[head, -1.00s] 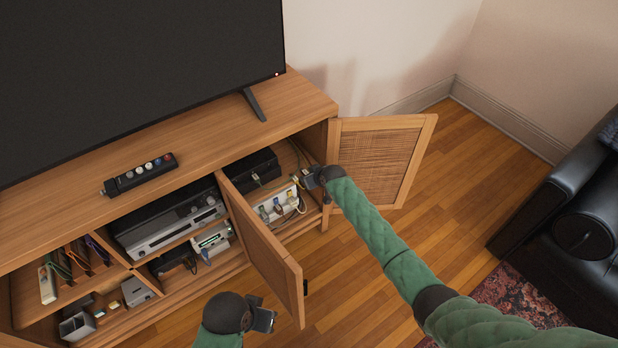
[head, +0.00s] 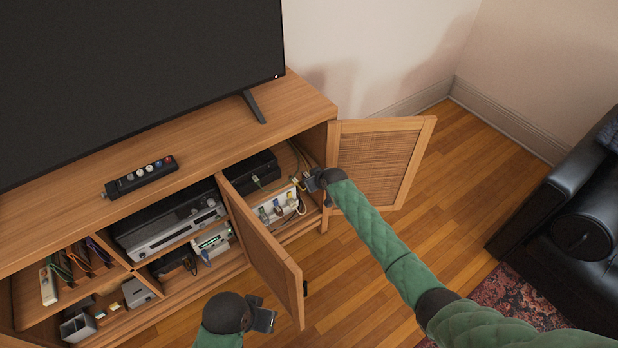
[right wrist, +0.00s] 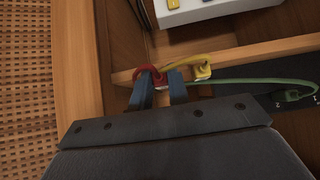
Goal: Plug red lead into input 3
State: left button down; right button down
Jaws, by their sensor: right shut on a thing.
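In the right wrist view a red plug (right wrist: 160,81) with its red lead (right wrist: 146,69) curling up is between the blue fingers of my right gripper (right wrist: 158,92), which is shut on it. In the head view my right gripper (head: 312,181) is at the right end of the open cabinet bay, and the red plug cannot be made out there. A white box with plugs (head: 281,206) stands low in this bay; its corner shows in the wrist view (right wrist: 190,12).
A black box (head: 252,173) sits behind the white box. Open doors stand left (head: 265,247) and right (head: 378,164) of the bay. Floor in front is free.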

jog(key=shift+s+d+r+p, duration=0.25)
jog(key=shift+s+d+p, duration=0.35)
jog(key=shift+s+p, duration=0.25)
jog(key=shift+s+d+r+p, duration=0.25)
jog(key=shift+s+d+p, duration=0.35)
jog(key=shift+s+p, duration=0.15)
